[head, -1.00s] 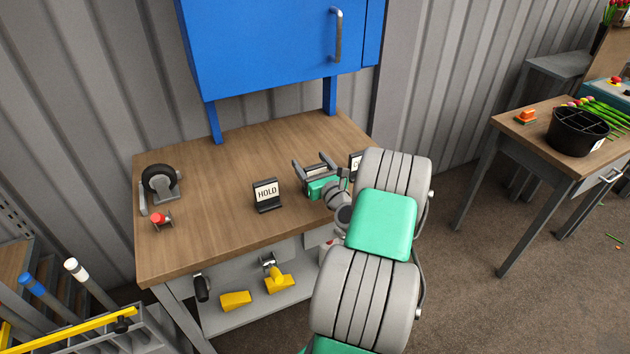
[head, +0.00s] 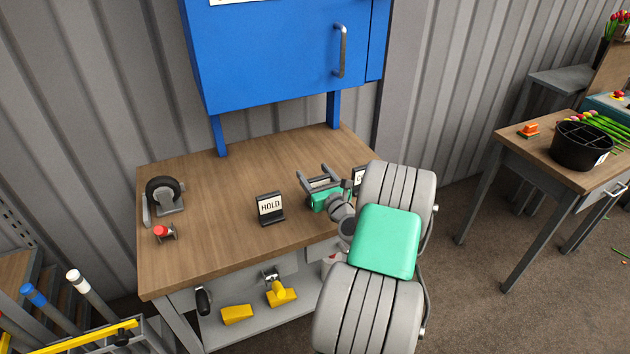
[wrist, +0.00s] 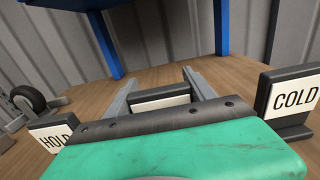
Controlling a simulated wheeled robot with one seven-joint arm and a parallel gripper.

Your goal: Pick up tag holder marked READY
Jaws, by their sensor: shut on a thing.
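My gripper (head: 319,178) is over the wooden bench, shut on a tag holder (wrist: 160,97) with a dark frame and a pale face. The holder sits between the two grey fingers in the wrist view; its lettering is hidden behind my gripper's body. I cannot tell whether it still touches the bench. The COLD tag holder (wrist: 290,101) stands to the right, partly hidden by my arm in the head view.
A side table with a black bucket (head: 582,147) stands at the right.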

